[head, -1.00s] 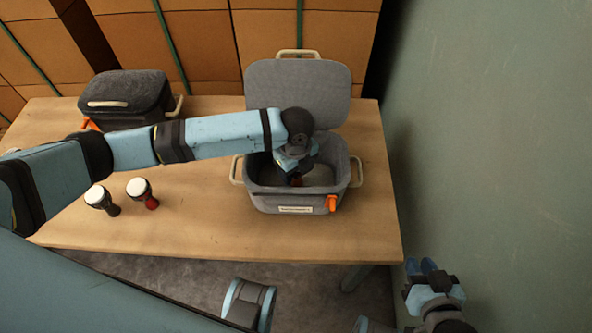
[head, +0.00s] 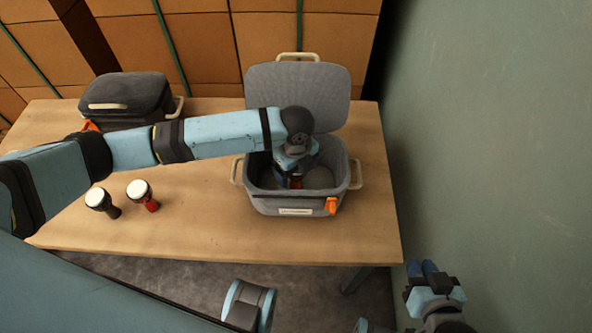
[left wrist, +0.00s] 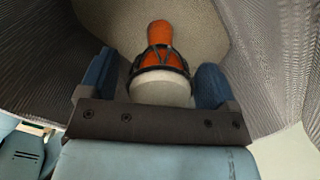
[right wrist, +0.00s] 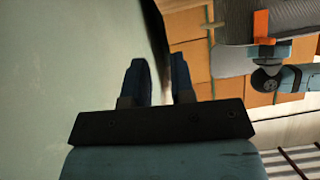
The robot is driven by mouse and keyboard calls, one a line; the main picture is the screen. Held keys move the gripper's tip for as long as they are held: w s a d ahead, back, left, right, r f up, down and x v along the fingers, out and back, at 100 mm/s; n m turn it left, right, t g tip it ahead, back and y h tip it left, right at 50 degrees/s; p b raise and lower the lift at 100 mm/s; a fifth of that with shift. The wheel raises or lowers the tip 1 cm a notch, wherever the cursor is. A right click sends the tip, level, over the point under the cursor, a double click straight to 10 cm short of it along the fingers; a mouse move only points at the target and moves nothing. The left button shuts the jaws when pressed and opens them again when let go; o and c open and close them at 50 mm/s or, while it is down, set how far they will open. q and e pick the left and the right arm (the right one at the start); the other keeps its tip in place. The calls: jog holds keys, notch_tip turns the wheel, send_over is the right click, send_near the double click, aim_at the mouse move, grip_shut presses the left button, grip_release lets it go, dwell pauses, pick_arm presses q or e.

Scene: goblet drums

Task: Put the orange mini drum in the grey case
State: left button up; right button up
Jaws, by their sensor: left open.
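The grey case (head: 270,205) stands on the table with its lid (head: 325,85) raised at the back. My left gripper (head: 294,180) reaches down inside it. In the left wrist view the orange mini drum (left wrist: 160,45), with a pale head and black cording, lies on the case's light floor. The fingers of my left gripper (left wrist: 152,85) are apart on either side of its head end, with gaps showing. In the head view the drum is mostly hidden by the gripper. My right gripper (right wrist: 160,85) is empty, fingers apart, low at the right near the green wall (head: 490,130).
A closed dark case (head: 125,100) stands at the table's back left.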

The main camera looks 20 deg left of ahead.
pick_arm(q)
notch_tip(320, 180, up, 10)
jog(key=shift+r+p, duration=0.25)
jog(key=shift+p, duration=0.85)
pick_arm(e)
jog(key=shift+s+d+r+g, duration=0.1)
jog(key=shift+s+d+g, duration=0.05)
jog(key=shift+d+g, duration=0.15)
